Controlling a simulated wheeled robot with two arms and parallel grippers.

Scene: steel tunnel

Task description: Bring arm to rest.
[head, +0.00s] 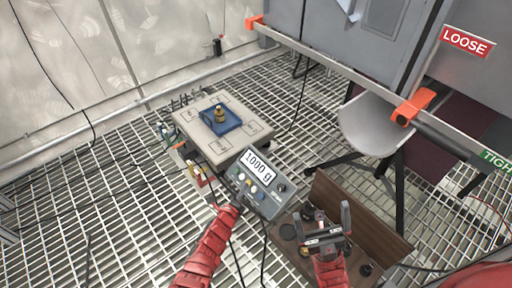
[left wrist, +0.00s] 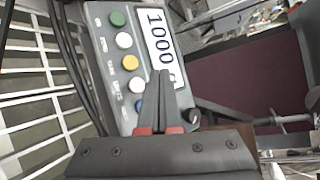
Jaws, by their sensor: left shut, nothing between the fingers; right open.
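My left arm reaches in from the bottom with its gripper (head: 238,203) at the lower edge of the grey scale display (head: 262,192). In the left wrist view the left gripper's fingers (left wrist: 162,100) are together with nothing between them, in front of the display's button panel (left wrist: 105,70). I cannot tell whether they touch it. The display reads 1000. My right gripper (head: 325,225) is open, fingers apart and pointing up, over the brown wooden box (head: 352,215). Whether anything lies between its fingers is hard to tell.
A scale platform (head: 190,125) bears a blue tray (head: 233,124) with a brass weight (head: 220,114). A grey stool (head: 375,125) stands at right, beneath a rail with orange clamps (head: 411,107). LOOSE (head: 467,41) and TIGHT signs hang at right. Cables cross the grated floor (head: 100,220).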

